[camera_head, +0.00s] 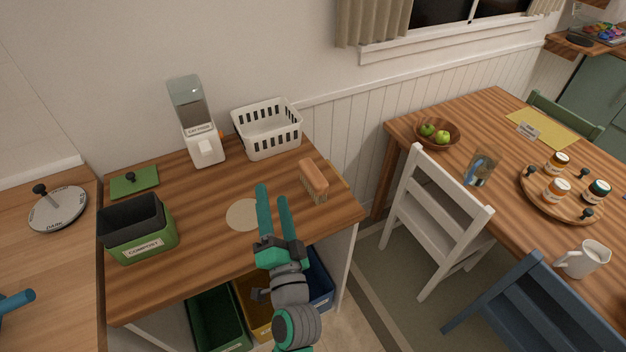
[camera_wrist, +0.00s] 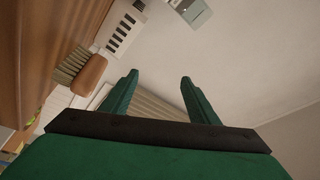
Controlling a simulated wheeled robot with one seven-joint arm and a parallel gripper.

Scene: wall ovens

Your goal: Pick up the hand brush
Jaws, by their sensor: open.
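The hand brush (camera_head: 313,178) has an orange-brown back and pale bristles. It lies on the right part of the wooden counter (camera_head: 190,262), bristles facing down. In the wrist view the brush (camera_wrist: 88,74) shows at the upper left, tilted, with its bristles to the left. My gripper (camera_head: 273,193) has green fingers that are open and empty. In the head view it appears to the left of the brush, apart from it. In the wrist view the space between the fingertips (camera_wrist: 158,80) holds nothing, and the brush is left of both fingers.
A white basket (camera_head: 268,133) stands behind the brush, with a cat food dispenser (camera_head: 197,130) to its left. A compost bin (camera_head: 139,232) stands at the counter's left. A pale round patch (camera_head: 240,215) lies by my gripper. A white chair (camera_head: 425,220) stands right of the counter.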

